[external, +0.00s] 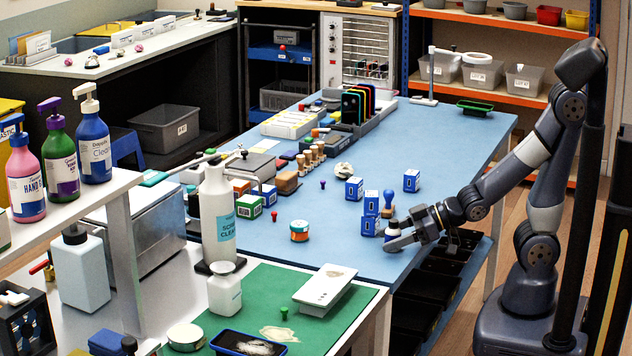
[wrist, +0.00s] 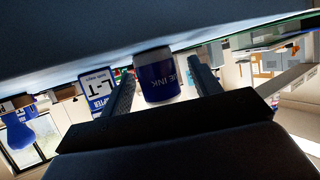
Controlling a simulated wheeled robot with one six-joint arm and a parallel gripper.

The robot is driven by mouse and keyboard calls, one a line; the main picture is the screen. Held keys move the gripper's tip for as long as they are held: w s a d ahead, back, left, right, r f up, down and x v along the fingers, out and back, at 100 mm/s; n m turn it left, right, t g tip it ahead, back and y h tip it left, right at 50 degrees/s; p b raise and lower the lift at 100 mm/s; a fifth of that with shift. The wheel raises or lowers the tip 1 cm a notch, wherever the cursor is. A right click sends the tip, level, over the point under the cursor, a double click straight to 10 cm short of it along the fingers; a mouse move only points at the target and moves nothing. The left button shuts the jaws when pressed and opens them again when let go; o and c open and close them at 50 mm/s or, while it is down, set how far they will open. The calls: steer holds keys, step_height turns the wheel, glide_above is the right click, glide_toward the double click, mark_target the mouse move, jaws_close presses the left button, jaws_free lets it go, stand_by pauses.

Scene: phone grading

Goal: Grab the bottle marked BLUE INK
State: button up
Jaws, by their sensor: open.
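My gripper (external: 398,242) is low at the tabletop there, partly covering the bottle's lower part.
Blue-and-white boxes (external: 369,224) and a blue-handled stamp (external: 388,202) stand close behind the bottle. A labelled box (wrist: 97,88) is beside one finger in the wrist view.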

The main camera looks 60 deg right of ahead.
steer(key=c, duration=1.1)
steer(key=shift+o, duration=0.2)
steer(key=shift+r, duration=0.1)
